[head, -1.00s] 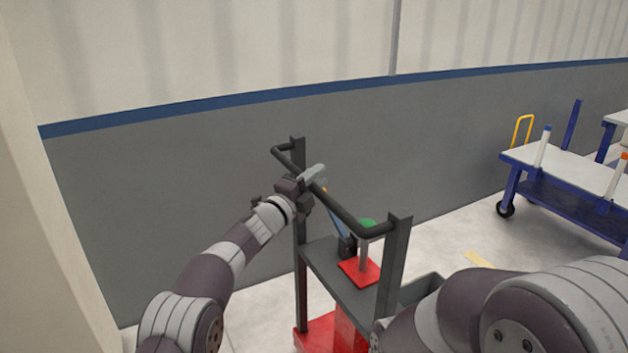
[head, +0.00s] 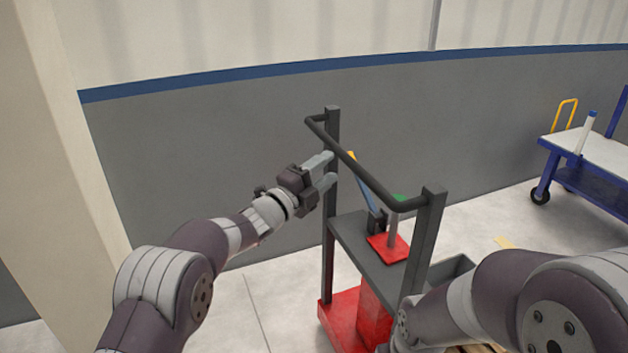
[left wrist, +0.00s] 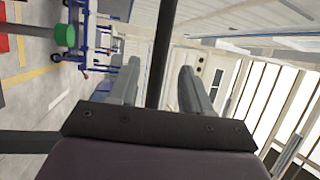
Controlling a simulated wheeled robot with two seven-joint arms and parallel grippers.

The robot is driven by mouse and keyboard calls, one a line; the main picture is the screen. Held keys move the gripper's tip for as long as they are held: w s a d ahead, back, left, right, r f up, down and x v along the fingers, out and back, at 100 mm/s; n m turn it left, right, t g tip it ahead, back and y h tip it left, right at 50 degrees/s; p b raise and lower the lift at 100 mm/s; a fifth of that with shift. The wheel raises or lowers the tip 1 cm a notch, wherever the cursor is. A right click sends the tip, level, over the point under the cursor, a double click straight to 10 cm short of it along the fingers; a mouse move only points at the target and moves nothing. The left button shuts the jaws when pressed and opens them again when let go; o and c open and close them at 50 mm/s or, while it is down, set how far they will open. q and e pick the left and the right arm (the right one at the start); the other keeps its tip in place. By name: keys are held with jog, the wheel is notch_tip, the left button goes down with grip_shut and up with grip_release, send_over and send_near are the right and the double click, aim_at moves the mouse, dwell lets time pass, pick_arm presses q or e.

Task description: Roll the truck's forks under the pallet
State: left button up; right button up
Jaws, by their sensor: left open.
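The truck has a red base (head: 340,312), a dark grey frame and a black handlebar (head: 368,174) across two upright posts. My left gripper (head: 331,170) is open beside the left end of the handlebar, close to the left post. In the left wrist view the two fingers (left wrist: 160,88) stand apart, with a dark bar (left wrist: 163,45) seen between them; I cannot tell whether they touch it. My right arm crosses the lower right, but its gripper is out of view. A little pale wood, perhaps the pallet (head: 475,348), shows at the bottom edge. The forks are hidden.
The truck carries a grey shelf with a red block (head: 388,247) and a green knob (head: 400,200). A blue cart (head: 590,170) stands at the right. A grey wall runs behind, and a pale column (head: 55,170) stands at the left.

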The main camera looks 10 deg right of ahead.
pick_arm(q)
jog(key=v, duration=0.3)
jog(key=shift+s+a, duration=0.2)
jog(key=shift+f, duration=0.1)
